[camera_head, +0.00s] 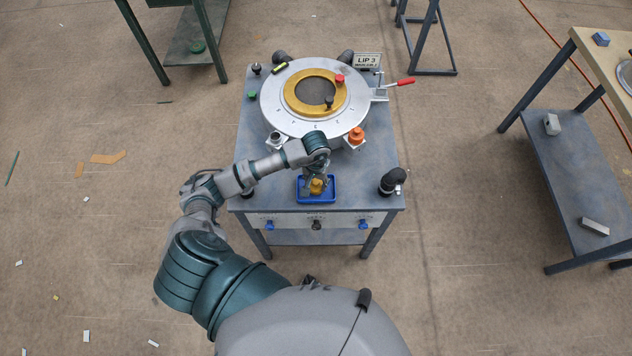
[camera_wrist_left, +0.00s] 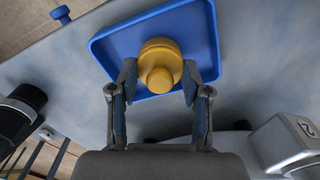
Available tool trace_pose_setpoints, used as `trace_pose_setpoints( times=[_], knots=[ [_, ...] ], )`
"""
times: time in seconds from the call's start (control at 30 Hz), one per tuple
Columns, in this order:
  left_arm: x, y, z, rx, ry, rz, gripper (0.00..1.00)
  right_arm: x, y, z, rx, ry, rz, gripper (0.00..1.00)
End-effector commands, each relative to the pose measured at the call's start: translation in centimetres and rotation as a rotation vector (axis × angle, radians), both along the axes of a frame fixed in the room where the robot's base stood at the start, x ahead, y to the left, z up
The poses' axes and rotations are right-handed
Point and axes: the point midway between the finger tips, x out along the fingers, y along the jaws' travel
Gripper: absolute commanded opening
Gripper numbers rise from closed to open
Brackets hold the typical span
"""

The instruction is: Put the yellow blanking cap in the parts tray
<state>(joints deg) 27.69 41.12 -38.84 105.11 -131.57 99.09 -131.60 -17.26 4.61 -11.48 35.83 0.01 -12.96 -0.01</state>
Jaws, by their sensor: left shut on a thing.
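The yellow blanking cap (camera_head: 317,186) is over the blue parts tray (camera_head: 318,201) near the front edge of the grey table. In the left wrist view the cap (camera_wrist_left: 160,66) shows as a round disc with a smaller knob, against the floor of the tray (camera_wrist_left: 107,47). My left gripper (camera_wrist_left: 160,80) is shut on the cap, with a fingertip on each side of it. In the head view my left gripper (camera_head: 316,178) reaches down over the tray. I cannot tell whether the cap touches the tray floor. My right gripper is not in view.
A large round die (camera_head: 285,110) with a gold ring fills the back of the table. An orange cap (camera_head: 356,135) sits at its front right. A black elbow fitting (camera_head: 392,180) stands right of the tray. A red-handled lever (camera_head: 400,83) sticks out at the right.

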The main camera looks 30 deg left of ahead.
Motion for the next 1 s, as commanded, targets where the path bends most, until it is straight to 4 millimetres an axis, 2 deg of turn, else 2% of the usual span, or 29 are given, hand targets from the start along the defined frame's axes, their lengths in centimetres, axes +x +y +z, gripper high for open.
trace_pose_setpoints(
  times=[0.1, 0.37, 0.4, 0.5, 0.87, 1.0],
  knots=[
    [0.0, 0.0, -1.0, -0.001, 0.0, 0.001, 0.12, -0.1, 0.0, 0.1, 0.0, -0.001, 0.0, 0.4],
    [0.0, 0.1, -1.1, 0.0, -0.001, 0.0, 0.12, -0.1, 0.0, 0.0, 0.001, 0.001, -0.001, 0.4],
    [0.0, 0.0, -1.1, -0.001, -0.001, 0.0, 0.53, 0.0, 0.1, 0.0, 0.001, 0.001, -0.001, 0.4],
    [0.0, 0.0, -1.0, -0.001, -0.001, 0.0, 0.73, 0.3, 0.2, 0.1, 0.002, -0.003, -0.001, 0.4],
    [0.0, 0.0, -0.8, -0.001, -0.001, 0.001, 0.73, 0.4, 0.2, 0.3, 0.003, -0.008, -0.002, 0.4],
    [0.1, 0.1, 1.2, 0.001, -0.005, -0.001, 0.73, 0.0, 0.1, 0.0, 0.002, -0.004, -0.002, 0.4]
  ],
)
